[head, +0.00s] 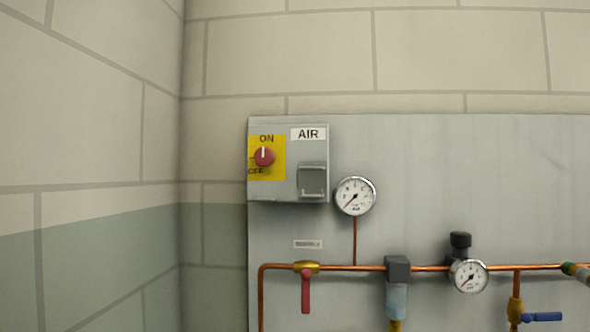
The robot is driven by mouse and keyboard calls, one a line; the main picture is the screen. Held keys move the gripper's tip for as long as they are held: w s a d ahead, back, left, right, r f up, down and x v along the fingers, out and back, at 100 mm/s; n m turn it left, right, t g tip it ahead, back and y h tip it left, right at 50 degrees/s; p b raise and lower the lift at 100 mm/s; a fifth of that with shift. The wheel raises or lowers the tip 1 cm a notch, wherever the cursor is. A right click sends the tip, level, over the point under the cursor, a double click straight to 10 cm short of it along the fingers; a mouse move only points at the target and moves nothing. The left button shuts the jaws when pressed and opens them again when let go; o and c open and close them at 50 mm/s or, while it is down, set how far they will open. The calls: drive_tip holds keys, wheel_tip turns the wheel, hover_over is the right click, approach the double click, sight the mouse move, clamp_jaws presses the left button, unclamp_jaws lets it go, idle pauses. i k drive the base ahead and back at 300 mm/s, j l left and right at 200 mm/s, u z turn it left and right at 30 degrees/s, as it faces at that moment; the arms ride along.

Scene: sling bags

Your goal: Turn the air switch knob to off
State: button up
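The air switch knob (264,157) is a red round knob on a yellow plate (279,172), on the left side of a grey box marked AIR (308,134). ON is printed above the knob and OFF at its lower left. The knob's white pointer line stands upright, towards ON. My gripper is not in the head view, so its place relative to the knob does not show.
A grey flap (312,181) is on the box, right of the knob. A pressure gauge (355,196), copper pipe (350,267), red-handled valve (306,290) and blue-handled valve (541,317) are on the grey panel (440,160). A block wall (90,110) stands left.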

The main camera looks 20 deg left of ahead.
sight(264, 157)
drive_tip(key=u, duration=1.25)
